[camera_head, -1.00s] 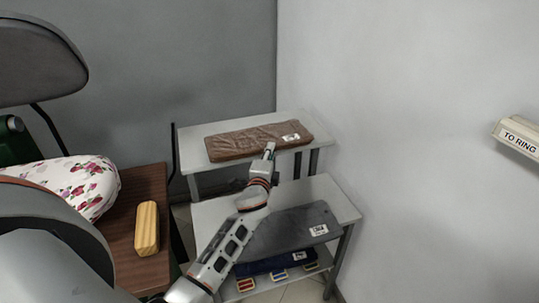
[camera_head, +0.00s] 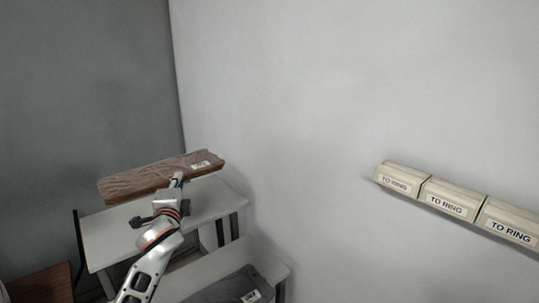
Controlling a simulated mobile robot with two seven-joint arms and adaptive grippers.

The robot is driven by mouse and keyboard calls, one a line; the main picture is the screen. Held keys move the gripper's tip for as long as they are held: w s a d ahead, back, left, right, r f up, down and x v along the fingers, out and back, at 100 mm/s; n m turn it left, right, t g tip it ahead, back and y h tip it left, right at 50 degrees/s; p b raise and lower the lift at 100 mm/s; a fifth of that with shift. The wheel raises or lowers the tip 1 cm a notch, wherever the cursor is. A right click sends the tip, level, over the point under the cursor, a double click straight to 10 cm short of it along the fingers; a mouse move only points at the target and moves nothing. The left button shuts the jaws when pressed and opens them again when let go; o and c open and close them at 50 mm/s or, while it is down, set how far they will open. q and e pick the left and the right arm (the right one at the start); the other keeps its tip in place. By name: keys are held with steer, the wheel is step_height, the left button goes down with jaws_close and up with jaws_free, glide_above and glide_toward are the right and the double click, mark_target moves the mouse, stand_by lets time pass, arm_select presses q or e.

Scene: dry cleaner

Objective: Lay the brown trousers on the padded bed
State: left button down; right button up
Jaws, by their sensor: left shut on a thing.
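The brown trousers (camera_head: 150,177) are a long, flat folded bundle with a white tag. They are raised above the white table (camera_head: 115,240) at the back left and tilt a little, the right end higher. My left gripper (camera_head: 177,180) is shut on the front edge of the trousers; its fingertips are partly hidden by them. My right gripper is not in view. The padded bed is not in view now.
A grey folded garment (camera_head: 232,288) with a tag lies on a nearer white table (camera_head: 205,272). Several cream "TO RING" blocks (camera_head: 452,200) line the right wall. A brown wooden surface (camera_head: 42,285) shows at the lower left.

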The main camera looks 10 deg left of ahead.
arm_select(q)
steer(key=s+d+f+m+h, duration=0.1)
steer(key=s+d+f+h, duration=0.1)
steer(key=s+d, duration=0.3)
steer(key=s+d+f+m+h, duration=0.1)
steer(key=s+d+f, duration=0.3)
steer(key=s, duration=0.7)
steer(key=s+d+f+m+t+h, duration=0.1)
steer(key=s+d+f+m+h, duration=0.1)
steer(key=s+d, duration=0.4)
steer(key=s+f+h, duration=0.1)
steer(key=s, duration=0.1)
steer(key=shift+s+d+f, duration=0.2)
steer(key=shift+s+d, duration=0.1)
steer(key=shift+s, duration=0.1)
